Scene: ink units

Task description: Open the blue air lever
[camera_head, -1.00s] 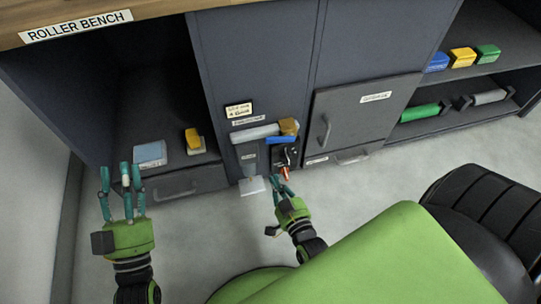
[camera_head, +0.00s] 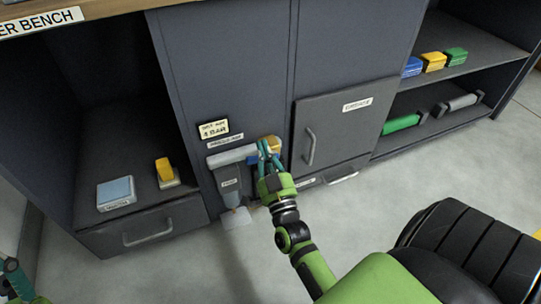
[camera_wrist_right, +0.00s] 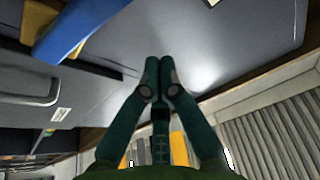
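The blue air lever (camera_head: 252,160) is on the front of the dark cabinet, beside a grey cylinder, and is partly hidden by my right gripper. In the right wrist view the blue lever (camera_wrist_right: 75,25) shows large at upper left, to the left of the fingers and apart from their tips. My right gripper (camera_head: 265,150) is in front of the lever. In the wrist view its fingertips (camera_wrist_right: 160,65) are together with nothing seen between them. My left gripper (camera_head: 13,272) is only partly in view at the lower left edge.
A grey nozzle (camera_head: 229,187) hangs below. The grease door (camera_head: 345,130) is shut at right. Shelves hold blue (camera_head: 116,192), yellow and green items. The floor in front is clear.

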